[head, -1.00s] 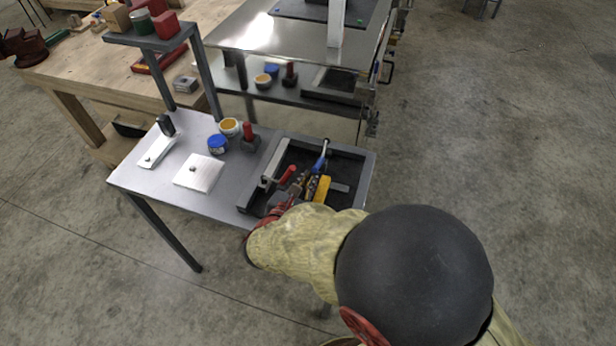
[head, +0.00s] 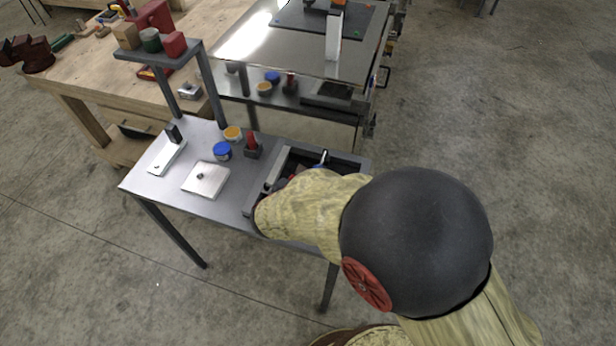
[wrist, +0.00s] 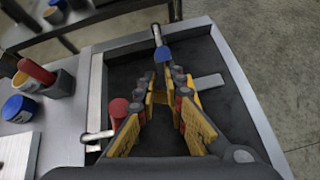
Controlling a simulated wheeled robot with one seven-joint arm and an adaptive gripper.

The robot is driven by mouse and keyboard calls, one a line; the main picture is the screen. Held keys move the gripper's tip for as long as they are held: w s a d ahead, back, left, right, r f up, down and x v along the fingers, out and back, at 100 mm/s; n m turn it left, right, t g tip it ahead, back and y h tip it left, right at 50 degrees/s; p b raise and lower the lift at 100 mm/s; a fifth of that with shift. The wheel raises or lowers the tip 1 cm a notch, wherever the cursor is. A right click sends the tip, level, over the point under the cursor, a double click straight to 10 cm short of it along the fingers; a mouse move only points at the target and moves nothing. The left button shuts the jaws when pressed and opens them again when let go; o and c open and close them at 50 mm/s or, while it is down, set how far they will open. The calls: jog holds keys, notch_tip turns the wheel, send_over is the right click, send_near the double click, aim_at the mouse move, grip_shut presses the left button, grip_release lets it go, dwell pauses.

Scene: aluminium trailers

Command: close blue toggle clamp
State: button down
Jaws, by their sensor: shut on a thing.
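The blue toggle clamp (wrist: 162,53) is at the far side of the dark tray, its blue grip at my fingertips and its silver lever running away from me. In the head view only a bit of its blue part (head: 320,165) shows beside my arm. My gripper (wrist: 168,76) has yellow-padded fingers that narrow towards the blue grip and are shut on it; the exact contact is partly hidden. In the head view my arm hides the gripper.
A red-handled clamp (wrist: 118,108) stands close against the left finger. The dark tray (wrist: 235,85) has raised rims; a grey bar (wrist: 208,82) lies right of the fingers. Left on the table are a white plate (head: 206,179), a blue-lidded jar (head: 222,151) and a red-handled tool (head: 253,145).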

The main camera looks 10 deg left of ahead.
jog(key=w+r+g+p, duration=0.1)
jog(key=r+g+p, duration=0.1)
jog(key=p, duration=0.4)
jog(key=shift+w, duration=0.2)
jog(key=shift+r+p, duration=0.15)
jog(key=shift+p, duration=0.2)
dwell(0.5)
